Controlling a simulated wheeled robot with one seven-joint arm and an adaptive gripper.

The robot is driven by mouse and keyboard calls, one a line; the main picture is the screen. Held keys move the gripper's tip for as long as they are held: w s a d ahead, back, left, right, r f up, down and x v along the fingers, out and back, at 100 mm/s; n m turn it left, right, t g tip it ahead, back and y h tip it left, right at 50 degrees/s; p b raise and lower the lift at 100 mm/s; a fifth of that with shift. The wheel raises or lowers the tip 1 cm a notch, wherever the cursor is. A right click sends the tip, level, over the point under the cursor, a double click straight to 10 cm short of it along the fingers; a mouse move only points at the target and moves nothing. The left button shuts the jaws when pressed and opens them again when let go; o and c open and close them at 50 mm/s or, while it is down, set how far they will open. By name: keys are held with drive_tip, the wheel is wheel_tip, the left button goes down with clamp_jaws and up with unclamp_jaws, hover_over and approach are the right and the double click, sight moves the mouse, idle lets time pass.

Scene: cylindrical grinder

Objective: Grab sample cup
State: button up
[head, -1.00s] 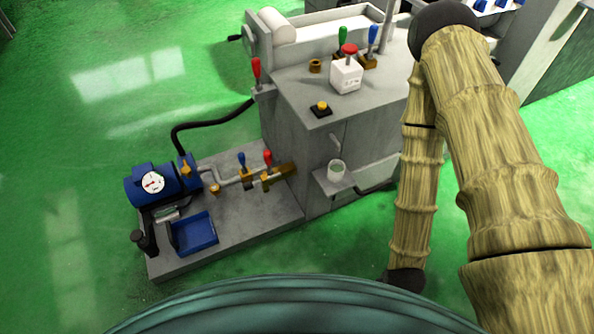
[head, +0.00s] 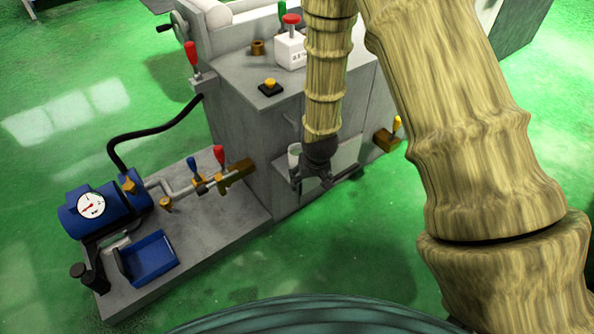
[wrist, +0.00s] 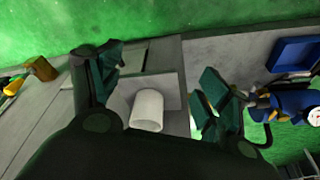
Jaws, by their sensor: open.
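The sample cup (head: 294,152) is a small white cup standing on a little grey shelf on the side of the grinder (head: 240,120). In the head view my gripper (head: 311,186) is in front of it and hides part of the cup and most of the shelf. In the wrist view the cup (wrist: 147,111) shows between the two spread fingers of my gripper (wrist: 160,80), with nothing held. Gaps show on both sides of the cup, so neither finger appears to touch it. The shelf (wrist: 166,84) shows around the cup.
Left of the cup are a blue pump (head: 100,210) with a gauge, a blue tray (head: 150,257) and red and blue valve levers (head: 205,170). A brass valve with a yellow handle (head: 390,137) is to the right. Green floor (head: 370,240) in front is clear.

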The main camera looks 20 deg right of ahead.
drive_tip(key=t+b, duration=0.1)
drive_tip(key=b, duration=0.4)
approach(294, 150)
drive_tip(key=s, duration=0.4)
drive_tip(key=shift+m, duration=0.3)
drive_tip(key=x, duration=0.2)
drive_tip(key=b+x, duration=0.1)
drive_tip(key=x, duration=0.1)
drive_tip(key=shift+w+f, duration=0.15)
drive_tip(key=shift+w, duration=0.2)
drive_tip(key=shift+b+x, duration=0.9)
drive_tip(key=shift+x, duration=1.75)
drive_tip(key=shift+s+d, duration=0.15)
drive_tip(key=c, duration=1.2)
